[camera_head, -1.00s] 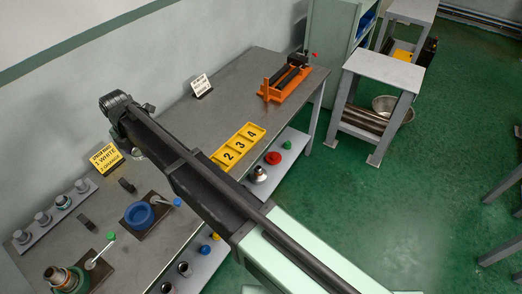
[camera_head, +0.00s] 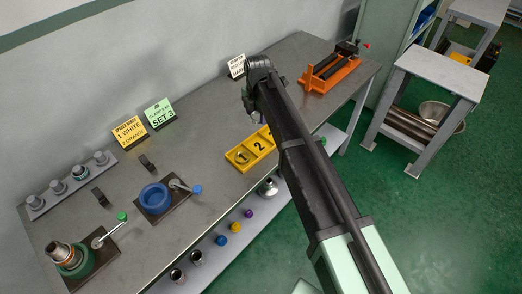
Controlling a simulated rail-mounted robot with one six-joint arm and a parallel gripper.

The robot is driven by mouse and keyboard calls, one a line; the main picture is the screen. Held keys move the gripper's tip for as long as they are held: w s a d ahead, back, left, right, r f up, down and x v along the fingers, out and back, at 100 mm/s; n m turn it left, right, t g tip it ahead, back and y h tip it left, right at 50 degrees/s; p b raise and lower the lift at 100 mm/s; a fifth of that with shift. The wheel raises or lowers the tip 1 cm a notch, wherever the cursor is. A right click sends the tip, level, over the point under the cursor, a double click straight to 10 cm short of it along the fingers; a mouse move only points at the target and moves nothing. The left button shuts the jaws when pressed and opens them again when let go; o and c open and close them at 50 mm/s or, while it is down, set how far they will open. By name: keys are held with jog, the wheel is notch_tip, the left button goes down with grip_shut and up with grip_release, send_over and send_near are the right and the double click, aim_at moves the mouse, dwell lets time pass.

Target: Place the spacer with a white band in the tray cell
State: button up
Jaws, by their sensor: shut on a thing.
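The yellow tray (camera_head: 234,163) with numbered cells lies on the bench; cells 1 and 2 show, and my arm hides the rest. A round outline shows around the numeral 1; I cannot tell if it is a ring. My gripper (camera_head: 250,108) hangs from the wrist above the bench, behind the tray in the picture. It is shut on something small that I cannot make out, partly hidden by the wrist. No white band can be made out there. A grey rack (camera_head: 68,189) at the left holds several grey cylindrical pieces, one with a teal band.
A blue vise (camera_head: 154,198) and a green vise (camera_head: 72,262) with handles stand at the left. A yellow card (camera_head: 130,132) reads 1 white, 2 orange; a green card (camera_head: 160,113) reads set 3. Bench between cards and tray is clear.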

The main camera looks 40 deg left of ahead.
aim_at(259, 146)
notch_tip(259, 146, down, 15)
jog(key=b, duration=1.2)
jog(key=shift+r, duration=0.15)
jog(key=shift+r+p, duration=0.3)
jog(key=shift+f, duration=0.25)
jog(key=o, duration=0.6)
jog(key=shift+r, duration=0.1)
notch_tip(259, 146, up, 12)
jog(key=p, duration=1.2)
jog(key=shift+r, duration=0.15)
jog(key=shift+d, duration=0.1)
